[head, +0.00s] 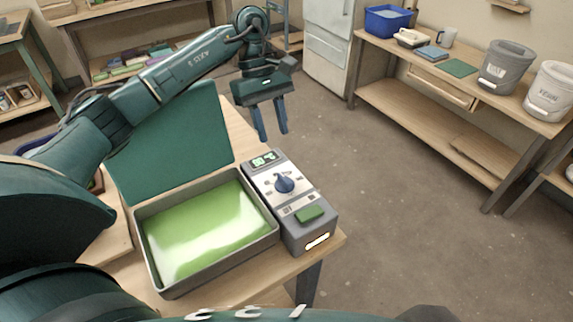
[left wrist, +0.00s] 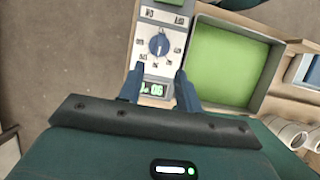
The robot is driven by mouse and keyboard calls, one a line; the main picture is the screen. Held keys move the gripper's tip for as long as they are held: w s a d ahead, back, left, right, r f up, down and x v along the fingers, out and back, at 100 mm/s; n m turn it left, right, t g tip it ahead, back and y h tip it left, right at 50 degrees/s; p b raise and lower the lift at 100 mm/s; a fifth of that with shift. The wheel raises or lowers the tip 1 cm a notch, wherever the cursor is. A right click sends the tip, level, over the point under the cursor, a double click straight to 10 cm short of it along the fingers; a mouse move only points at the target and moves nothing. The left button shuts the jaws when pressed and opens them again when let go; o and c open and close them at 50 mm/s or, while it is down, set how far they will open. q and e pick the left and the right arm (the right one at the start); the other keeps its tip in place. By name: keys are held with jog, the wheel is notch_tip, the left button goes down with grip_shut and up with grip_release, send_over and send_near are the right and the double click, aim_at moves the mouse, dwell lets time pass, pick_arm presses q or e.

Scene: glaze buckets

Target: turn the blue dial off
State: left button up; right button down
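The blue dial (head: 284,183) sits on the white face of a grey control box (head: 315,229) beside a tray, with its pointer raised from the panel. A lit green display (head: 264,159) is behind it and a green button (head: 310,214) in front. My left gripper (head: 270,137) is open and empty, above and behind the display end of the box. In the left wrist view the dial (left wrist: 158,45) lies beyond and between the two open fingertips (left wrist: 158,75), apart from them. My right gripper is not in view.
A grey tray (head: 279,236) of green glaze stands left of the box, with a raised dark green panel (head: 180,150) behind it. The box is near the table's right edge. Clear floor (head: 400,200) lies beyond. A far bench holds buckets (head: 507,68).

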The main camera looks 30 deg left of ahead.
aim_at(284, 178)
pick_arm(q)
jog(key=p+x, duration=0.2)
jog(key=x, duration=0.9)
jog(key=shift+s, duration=0.1)
jog(key=shift+c, duration=0.4)
grip_shut()
